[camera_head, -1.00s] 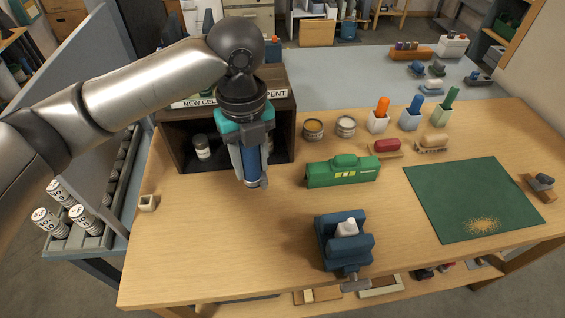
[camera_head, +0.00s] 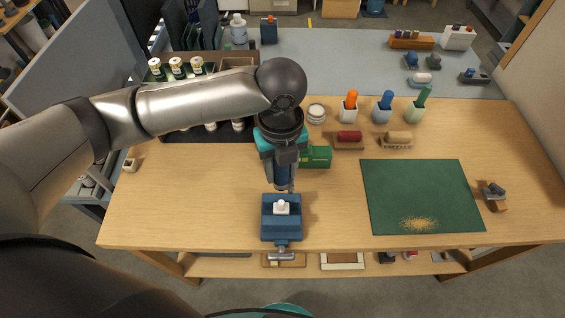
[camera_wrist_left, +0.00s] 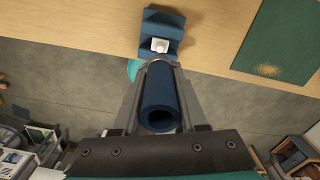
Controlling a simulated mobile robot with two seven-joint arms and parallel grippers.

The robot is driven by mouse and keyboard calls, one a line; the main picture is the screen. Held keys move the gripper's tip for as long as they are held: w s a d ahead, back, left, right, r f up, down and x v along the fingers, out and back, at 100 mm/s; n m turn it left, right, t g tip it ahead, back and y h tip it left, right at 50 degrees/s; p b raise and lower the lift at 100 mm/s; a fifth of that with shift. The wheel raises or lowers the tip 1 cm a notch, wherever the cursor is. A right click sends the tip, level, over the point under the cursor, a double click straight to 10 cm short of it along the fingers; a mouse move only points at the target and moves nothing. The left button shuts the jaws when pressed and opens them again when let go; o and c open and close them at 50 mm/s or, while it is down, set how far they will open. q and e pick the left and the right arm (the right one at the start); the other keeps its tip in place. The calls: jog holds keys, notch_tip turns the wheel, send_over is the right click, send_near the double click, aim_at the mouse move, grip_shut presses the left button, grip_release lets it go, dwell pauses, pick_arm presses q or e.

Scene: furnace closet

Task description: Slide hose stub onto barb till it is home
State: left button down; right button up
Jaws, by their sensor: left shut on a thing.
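My left gripper (camera_head: 282,184) is shut on the blue hose stub (camera_head: 282,173), a short tube hanging below the fingers. In the left wrist view the hose stub (camera_wrist_left: 159,98) lies between the two fingers, its open near end toward the camera. The barb (camera_head: 282,207) is a white fitting clamped upright in the blue vise (camera_head: 268,231) at the table's front edge. The barb also shows in the left wrist view (camera_wrist_left: 160,45), beyond the stub's far end. The stub is apart from the barb, behind it in the head view. My right gripper is not in view.
A green mat (camera_head: 420,190) with crumbs lies to the right. Brushes in cups (camera_head: 350,108) stand at the back. The table left of the vise is clear.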

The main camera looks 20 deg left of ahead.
pick_arm(q)
jog(key=shift+a, duration=0.1)
jog(key=shift+r+p, duration=0.15)
jog(key=shift+p, duration=0.35)
jog(key=b, duration=0.2)
send_near(281, 202)
jog(key=shift+f+b, duration=0.35)
jog(key=shift+f, duration=1.2)
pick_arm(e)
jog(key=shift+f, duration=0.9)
pick_arm(q)
jog(key=shift+p, duration=0.4)
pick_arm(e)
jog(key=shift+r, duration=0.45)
pick_arm(q)
jog(key=shift+f+b, duration=1)
jog(key=shift+f, duration=1.05)
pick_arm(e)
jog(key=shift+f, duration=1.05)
pick_arm(q)
jog(key=shift+c, duration=1.8)
grip_release()
jog(key=shift+r, duration=0.1)
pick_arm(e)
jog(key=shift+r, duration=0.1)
